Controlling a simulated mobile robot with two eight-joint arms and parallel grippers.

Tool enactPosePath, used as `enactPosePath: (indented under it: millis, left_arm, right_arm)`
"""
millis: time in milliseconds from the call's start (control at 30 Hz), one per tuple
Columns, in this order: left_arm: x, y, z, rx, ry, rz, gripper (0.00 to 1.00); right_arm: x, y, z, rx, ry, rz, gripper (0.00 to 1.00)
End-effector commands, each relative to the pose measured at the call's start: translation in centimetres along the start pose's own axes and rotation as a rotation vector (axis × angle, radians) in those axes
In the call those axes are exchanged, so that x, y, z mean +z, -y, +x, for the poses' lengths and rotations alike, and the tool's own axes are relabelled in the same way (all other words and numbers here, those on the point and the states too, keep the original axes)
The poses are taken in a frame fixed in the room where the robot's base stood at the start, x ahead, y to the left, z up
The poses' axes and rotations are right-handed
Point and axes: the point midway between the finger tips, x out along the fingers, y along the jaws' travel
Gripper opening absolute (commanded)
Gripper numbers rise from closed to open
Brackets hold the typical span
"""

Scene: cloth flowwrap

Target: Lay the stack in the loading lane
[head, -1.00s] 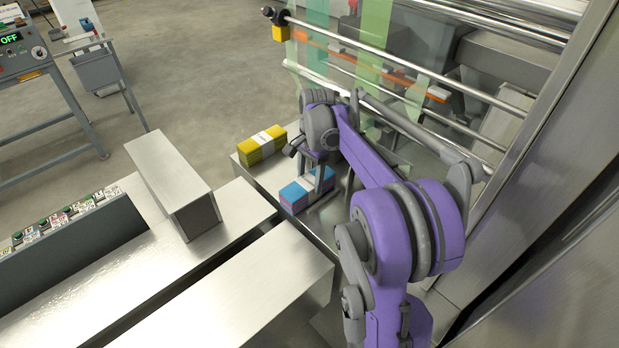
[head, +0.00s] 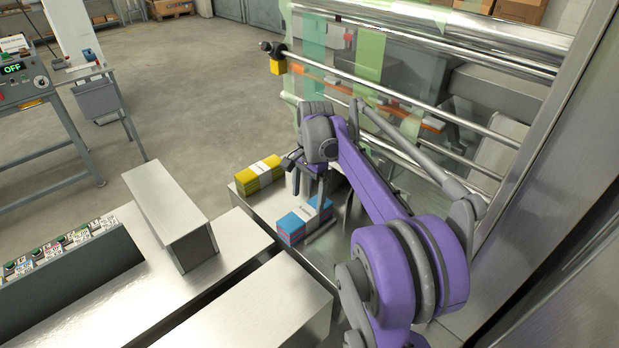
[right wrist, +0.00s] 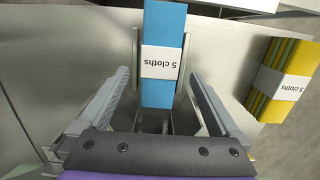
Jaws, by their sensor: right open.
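A blue stack of cloths with pink lower edges (head: 292,226) and a white "5 cloths" band lies flat on a steel surface (head: 268,211). It also shows in the right wrist view (right wrist: 163,22), lying lengthwise between two thin upright metal guides. My left gripper is out of view.
A raised steel box (head: 165,205) and a steel block (head: 255,305) stand at the near left. The wrapping machine with rollers and green film (head: 369,55) rises behind my right arm. A control box reading OFF (head: 18,80) is at the far left.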

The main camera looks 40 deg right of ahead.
Motion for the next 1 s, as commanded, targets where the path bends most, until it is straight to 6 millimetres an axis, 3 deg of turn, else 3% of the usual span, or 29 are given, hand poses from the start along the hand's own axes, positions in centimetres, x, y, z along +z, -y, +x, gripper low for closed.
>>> enactPosePath:
  millis: [100,300,667,833,1000]
  left_arm:
    - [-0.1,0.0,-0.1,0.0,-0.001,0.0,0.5]
    - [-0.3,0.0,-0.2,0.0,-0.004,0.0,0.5]
    - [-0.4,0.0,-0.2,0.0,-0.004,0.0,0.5]
    - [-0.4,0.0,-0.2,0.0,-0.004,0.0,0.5]
    - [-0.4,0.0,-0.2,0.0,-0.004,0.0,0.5]
  right_arm:
    - [0.0,0.0,-2.8,0.0,0.0,0.001,0.99]
    - [0.0,0.0,-6.2,0.0,0.0,0.0,0.99]
    - [0.4,-0.1,-7.5,-0.004,-0.004,-0.018,0.99]
    - [3.7,-0.9,-6.7,-0.044,-0.045,-0.175,0.99]
    - [9.4,-3.5,-4.3,-0.12,-0.136,-0.489,0.99]
